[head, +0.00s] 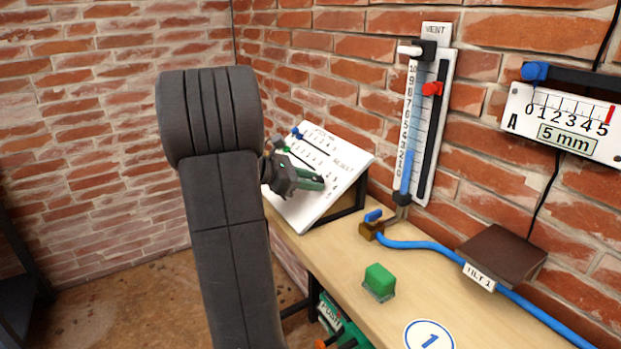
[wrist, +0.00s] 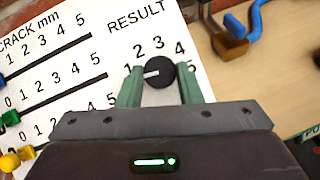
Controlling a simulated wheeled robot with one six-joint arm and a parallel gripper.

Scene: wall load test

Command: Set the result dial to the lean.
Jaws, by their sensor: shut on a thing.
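The result dial is a black round knob (wrist: 158,73) on the white sloped board (wrist: 60,22), under the word RESULT. Its white pointer line points left, by the 1 of its scale. My gripper (wrist: 160,85) has its green fingers on either side of the knob and is shut on it. In the head view my gripper (head: 318,184) is at the board (head: 345,155) and hides the dial. A brown block (head: 502,252) labelled TILT 1 lies on the bench by the wall; no lean reading on it can be made out.
Crack sliders, blue (wrist: 2,80), green (wrist: 9,118) and yellow (wrist: 16,158), sit at their scales' left ends. A wall plate (head: 565,125) marked A, 5 mm, has a red mark by 5.

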